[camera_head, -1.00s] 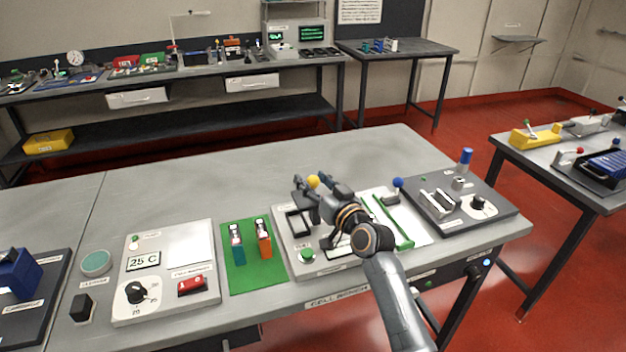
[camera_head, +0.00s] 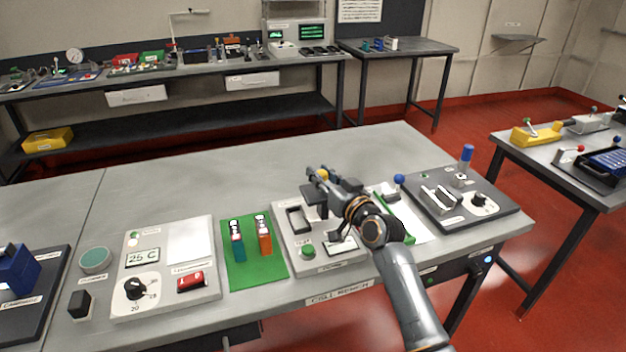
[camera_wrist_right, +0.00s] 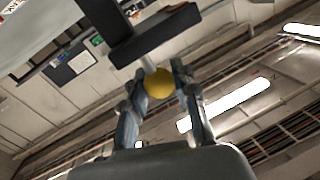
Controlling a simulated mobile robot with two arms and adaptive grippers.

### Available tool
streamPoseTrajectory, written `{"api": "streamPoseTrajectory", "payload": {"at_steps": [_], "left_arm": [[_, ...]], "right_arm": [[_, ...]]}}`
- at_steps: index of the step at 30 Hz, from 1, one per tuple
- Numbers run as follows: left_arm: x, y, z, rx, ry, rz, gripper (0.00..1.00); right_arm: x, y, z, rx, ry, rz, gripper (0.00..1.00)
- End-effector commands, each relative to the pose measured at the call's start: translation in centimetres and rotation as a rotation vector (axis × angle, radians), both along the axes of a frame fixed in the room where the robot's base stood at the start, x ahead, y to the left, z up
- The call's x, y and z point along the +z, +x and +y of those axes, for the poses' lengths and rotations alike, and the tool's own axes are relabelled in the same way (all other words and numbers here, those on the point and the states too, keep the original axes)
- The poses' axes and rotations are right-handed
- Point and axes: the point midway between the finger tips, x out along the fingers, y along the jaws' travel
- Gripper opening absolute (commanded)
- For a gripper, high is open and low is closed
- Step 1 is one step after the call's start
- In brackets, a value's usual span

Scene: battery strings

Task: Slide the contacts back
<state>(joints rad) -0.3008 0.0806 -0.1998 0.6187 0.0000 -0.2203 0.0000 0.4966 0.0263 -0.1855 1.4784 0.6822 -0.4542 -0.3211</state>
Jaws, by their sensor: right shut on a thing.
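My right gripper (camera_head: 318,174) is over the middle grey panel (camera_head: 288,228) in the head view. It is shut on a yellow ball knob (camera_head: 323,174). In the right wrist view the yellow knob (camera_wrist_right: 166,82) sits between the two fingers (camera_wrist_right: 160,92), on a short pale stem that runs to a dark block (camera_wrist_right: 150,35). My gripper and forearm hide much of the panel, and I cannot make out the contacts themselves. My left gripper is not in view.
Left of the panel, a green mat (camera_head: 238,266) holds a teal cell (camera_head: 237,246) and an orange cell (camera_head: 264,240). A blue-knobbed lever (camera_head: 399,180) stands right of my arm, near a dark panel (camera_head: 455,228) with a dial.

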Motion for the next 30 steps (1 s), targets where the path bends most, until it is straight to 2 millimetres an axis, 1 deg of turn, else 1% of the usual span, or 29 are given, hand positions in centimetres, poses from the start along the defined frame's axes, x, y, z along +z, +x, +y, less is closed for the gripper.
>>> {"api": "streamPoseTrajectory", "payload": {"at_steps": [1, 3, 6, 9, 16, 17, 18, 20, 30], "left_arm": [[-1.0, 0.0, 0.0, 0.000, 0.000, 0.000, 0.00], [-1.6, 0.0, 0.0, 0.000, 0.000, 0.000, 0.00], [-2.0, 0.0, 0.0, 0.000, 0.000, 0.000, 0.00], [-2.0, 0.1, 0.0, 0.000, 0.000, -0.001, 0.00], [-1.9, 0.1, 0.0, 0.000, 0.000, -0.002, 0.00], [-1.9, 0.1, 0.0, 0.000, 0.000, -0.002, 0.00], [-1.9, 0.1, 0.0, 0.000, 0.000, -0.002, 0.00], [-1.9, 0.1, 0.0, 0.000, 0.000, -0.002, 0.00], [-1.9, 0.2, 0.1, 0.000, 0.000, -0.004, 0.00]], "right_arm": [[-0.4, 0.3, -1.2, -0.005, -0.009, -0.005, 0.00], [-0.4, 0.5, -2.2, -0.004, -0.008, -0.005, 0.00], [-0.2, 0.8, -3.1, -0.002, -0.005, -0.004, 0.00], [-0.1, 0.8, -3.4, -0.002, -0.002, -0.002, 0.00], [0.0, 0.8, -3.5, -0.004, -0.002, 0.000, 0.00], [0.0, 0.8, -3.5, -0.004, -0.002, 0.000, 0.31], [0.0, 0.8, -3.5, -0.005, -0.002, 0.000, 0.39], [0.0, 0.8, -3.5, -0.004, -0.002, 0.000, 0.51], [0.0, 0.6, -3.4, -0.002, -0.002, -0.001, 0.51]]}}
